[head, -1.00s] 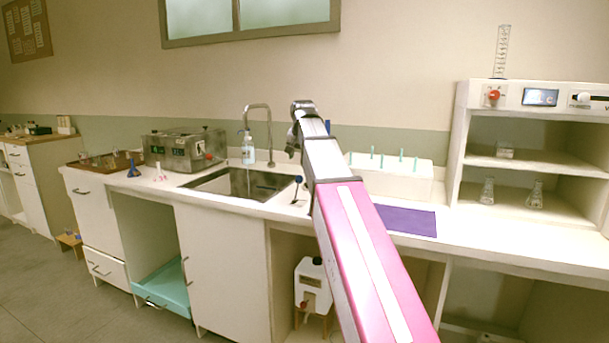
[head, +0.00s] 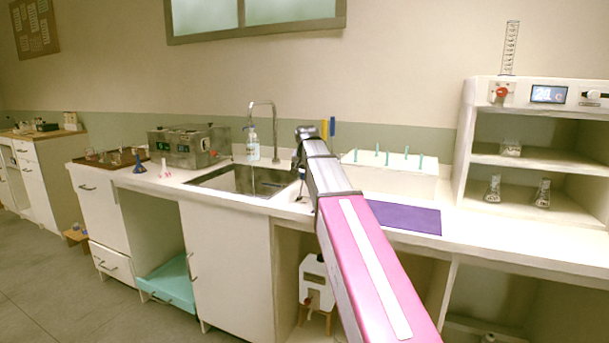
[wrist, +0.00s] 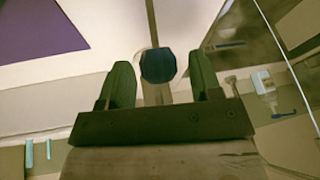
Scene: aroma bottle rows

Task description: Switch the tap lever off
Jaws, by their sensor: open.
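The tap lever's dark blue round knob (wrist: 158,65) sits between the two dark green fingers of my gripper (wrist: 161,62) in the wrist view. Its thin stem runs up out of the picture. The fingers are open, with a narrow gap showing at each side of the knob. In the head view my gripper (head: 299,163) is low at the sink's right edge, and my arm largely hides the lever there. The curved metal tap (head: 273,125) stands behind the sink (head: 240,181). I cannot tell surely whether water runs from it.
A soap bottle (head: 252,146) stands by the tap. A metal bath (head: 190,146) is left of the sink. A white rack with teal pegs (head: 390,180) and a purple mat (head: 405,217) lie right of my arm. Shelves (head: 530,160) stand farther right.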

